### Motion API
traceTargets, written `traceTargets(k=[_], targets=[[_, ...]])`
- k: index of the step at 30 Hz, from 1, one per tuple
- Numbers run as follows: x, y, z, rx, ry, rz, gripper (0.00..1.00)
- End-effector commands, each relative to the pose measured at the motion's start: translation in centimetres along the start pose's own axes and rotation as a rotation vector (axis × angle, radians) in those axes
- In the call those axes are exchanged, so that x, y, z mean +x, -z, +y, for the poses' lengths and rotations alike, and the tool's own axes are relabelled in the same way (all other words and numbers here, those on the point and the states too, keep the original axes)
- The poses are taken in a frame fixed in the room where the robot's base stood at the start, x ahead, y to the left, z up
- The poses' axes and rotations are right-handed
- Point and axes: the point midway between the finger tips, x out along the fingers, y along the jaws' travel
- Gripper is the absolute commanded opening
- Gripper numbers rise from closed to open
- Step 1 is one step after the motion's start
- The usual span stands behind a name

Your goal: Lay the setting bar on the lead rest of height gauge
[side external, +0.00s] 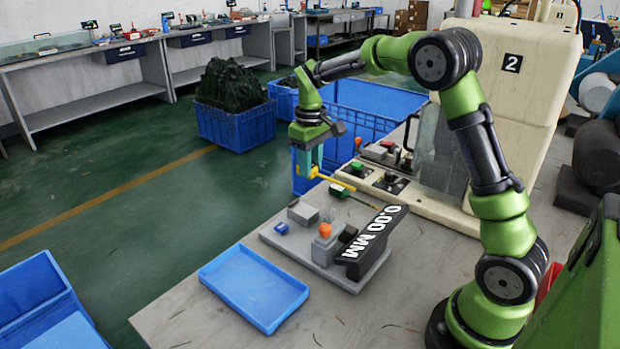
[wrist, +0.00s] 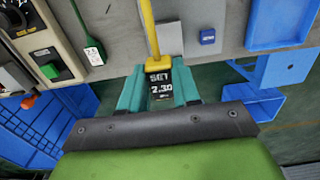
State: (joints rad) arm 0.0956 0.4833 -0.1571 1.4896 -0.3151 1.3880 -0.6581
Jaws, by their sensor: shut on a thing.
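My gripper (side external: 308,158) is shut on the setting bar (side external: 333,181), a thin yellow bar with a black tag reading "SET 2.30". In the wrist view the bar (wrist: 150,30) runs away from between the teal fingers (wrist: 160,92), with the tag at their tips. The bar is held in the air, beyond the gauge in the side view. The height gauge (side external: 270,236) is a grey plate with grey blocks, an orange part, a blue part and a black "0.00 MM" display. One grey block (side external: 302,212) stands at its far end; I cannot tell if it is the lead rest.
A green-handled tagged piece (side external: 340,191) lies on the bench near the machine's control panel (side external: 385,178). An empty blue tray (side external: 255,288) sits in front of the gauge. Blue bins stand on the floor beyond the bench edge.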

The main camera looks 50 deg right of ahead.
Motion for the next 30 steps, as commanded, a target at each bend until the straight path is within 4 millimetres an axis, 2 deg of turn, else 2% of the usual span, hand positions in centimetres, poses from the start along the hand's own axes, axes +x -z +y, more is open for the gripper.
traceTargets(k=[2,5,9,21,24,30], targets=[[-0.4,0.0,-1.2,-0.004,0.000,0.000,0.00],[0.9,-0.1,-1.7,-0.002,0.000,-0.004,0.00],[3.6,-0.1,-1.7,-0.001,0.001,-0.005,0.00],[8.5,-0.1,-1.6,-0.001,0.001,-0.003,0.00],[9.1,-0.1,-1.6,-0.002,0.000,-0.001,0.00],[9.1,0.0,-1.6,-0.001,0.000,0.000,0.00]])
